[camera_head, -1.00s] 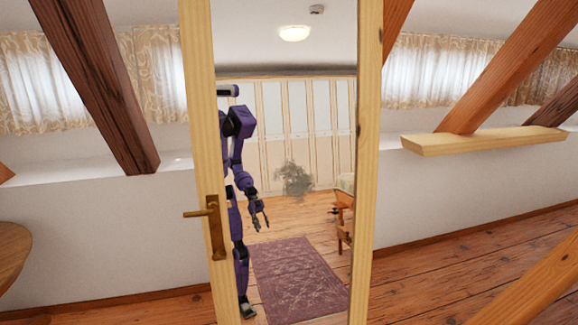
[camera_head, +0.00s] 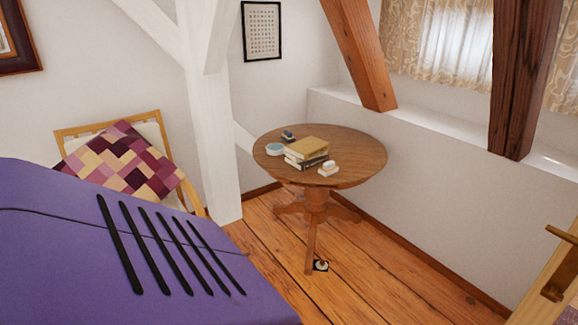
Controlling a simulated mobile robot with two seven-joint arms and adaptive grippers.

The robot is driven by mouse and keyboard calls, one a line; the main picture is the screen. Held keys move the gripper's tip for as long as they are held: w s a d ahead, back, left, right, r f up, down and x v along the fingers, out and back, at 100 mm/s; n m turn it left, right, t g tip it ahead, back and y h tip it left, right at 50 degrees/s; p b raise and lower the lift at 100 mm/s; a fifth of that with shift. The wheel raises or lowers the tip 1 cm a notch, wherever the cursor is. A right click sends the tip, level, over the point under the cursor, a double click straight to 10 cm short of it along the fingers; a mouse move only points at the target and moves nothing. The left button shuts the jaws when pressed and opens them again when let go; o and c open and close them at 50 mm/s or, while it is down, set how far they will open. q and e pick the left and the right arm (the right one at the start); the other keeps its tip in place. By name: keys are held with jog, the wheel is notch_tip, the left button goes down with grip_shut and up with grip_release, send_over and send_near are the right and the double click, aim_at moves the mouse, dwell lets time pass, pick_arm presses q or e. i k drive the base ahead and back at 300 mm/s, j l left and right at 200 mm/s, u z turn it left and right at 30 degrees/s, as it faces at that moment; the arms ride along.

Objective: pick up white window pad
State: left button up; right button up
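A small white block-like item (camera_head: 328,169) lies on the round wooden table (camera_head: 358,157), by the front right of a stack of books (camera_head: 306,149). It looks like the white window pad, but it is too small to be sure. A small dark item with a white part (camera_head: 321,265) lies on the floor by the table's foot; I cannot tell what it is. Neither of my grippers is in view. A large purple part of my own body fills the lower left.
A light blue round container (camera_head: 274,148) and a small dark item (camera_head: 288,135) also sit on the table. A chair with a patchwork cushion (camera_head: 125,160) and a white post (camera_head: 205,130) stand left. Open wooden floor (camera_head: 275,255) lies before the table.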

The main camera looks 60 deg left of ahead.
aim_at(329, 168)
jog(key=u, duration=1.6)
jog(key=i+u, duration=0.1)
jog(key=i, duration=1.45)
jog(key=j, duration=0.1)
